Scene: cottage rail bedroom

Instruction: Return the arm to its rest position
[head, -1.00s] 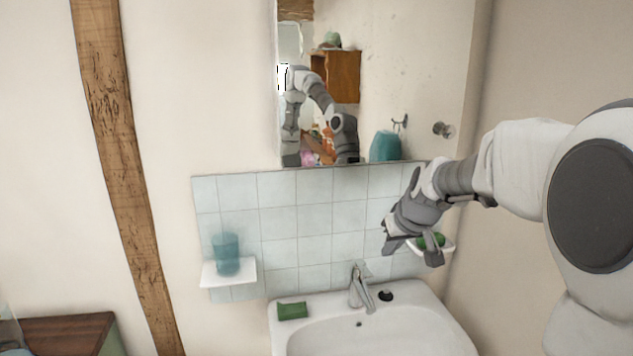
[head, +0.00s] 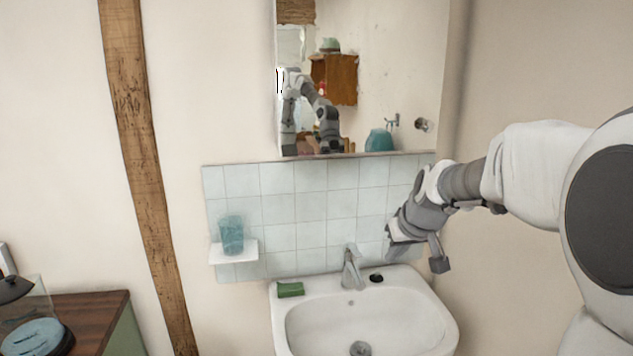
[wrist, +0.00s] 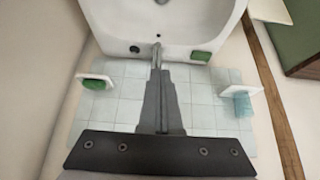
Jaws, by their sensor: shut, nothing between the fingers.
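My arm (head: 540,165) reaches in from the right in the head view, bent down at the wrist. My gripper (head: 415,230) hangs in front of the tiled wall, at the right above the sink (head: 440,327). In the wrist view, the gripper (wrist: 160,85) shows its fingers together with nothing between them, and they cover part of the tiles. The fingertips are hard to make out in the head view.
A green sponge (head: 290,290) lies on the sink rim beside the faucet (head: 351,270). A blue cup (head: 231,235) stands on a white shelf (head: 233,257). A second shelf (wrist: 90,78) holds a green item (wrist: 97,85). A mirror (head: 400,60) hangs above. A wooden cabinet (head: 80,312) is lower left.

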